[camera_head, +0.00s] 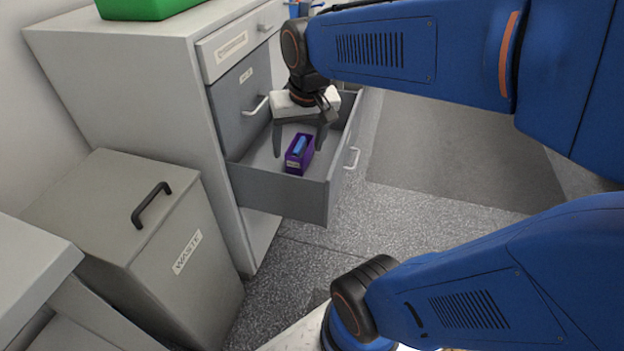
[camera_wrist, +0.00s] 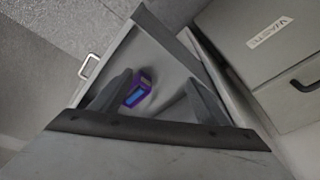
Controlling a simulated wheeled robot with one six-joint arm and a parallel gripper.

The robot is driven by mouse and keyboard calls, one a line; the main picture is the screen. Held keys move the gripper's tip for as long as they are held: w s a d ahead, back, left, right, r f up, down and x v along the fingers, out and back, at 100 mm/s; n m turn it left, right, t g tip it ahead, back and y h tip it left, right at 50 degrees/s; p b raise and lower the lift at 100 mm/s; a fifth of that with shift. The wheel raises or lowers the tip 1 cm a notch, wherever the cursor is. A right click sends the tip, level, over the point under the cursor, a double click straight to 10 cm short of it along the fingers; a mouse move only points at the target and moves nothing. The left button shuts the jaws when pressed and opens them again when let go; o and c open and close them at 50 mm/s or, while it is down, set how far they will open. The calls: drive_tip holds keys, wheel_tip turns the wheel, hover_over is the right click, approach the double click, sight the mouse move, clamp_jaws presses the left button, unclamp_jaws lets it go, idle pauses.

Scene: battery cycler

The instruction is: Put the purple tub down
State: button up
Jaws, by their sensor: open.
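The purple tub (camera_head: 300,166) sits on the floor of an open grey drawer (camera_head: 279,195), with a blue item (camera_head: 299,147) inside it. My gripper (camera_head: 298,149) is over the drawer with its fingers spread, one on each side of the tub in the head view. In the wrist view the tub (camera_wrist: 138,94) shows between the two dark fingers (camera_wrist: 160,92), nearer the left one. It appears apart from the fingers. The tub's underside is hidden.
The drawer juts from a grey cabinet (camera_head: 130,62) with a green container (camera_head: 150,8) on top. A lidded bin labelled WASTE (camera_head: 205,290) stands to the left. Open floor (camera_head: 440,215) lies right of the drawer.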

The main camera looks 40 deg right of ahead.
drive_tip(key=s+a+f+n+t, duration=0.1)
drive_tip(key=s+a+f+n, duration=0.1)
drive_tip(key=s, duration=0.7)
drive_tip(key=shift+s+a+n+t, duration=0.35)
drive_tip(key=shift+a+n, duration=0.25)
drive_tip(key=shift+n, duration=0.2)
drive_tip(key=shift+s+d+f, duration=0.1)
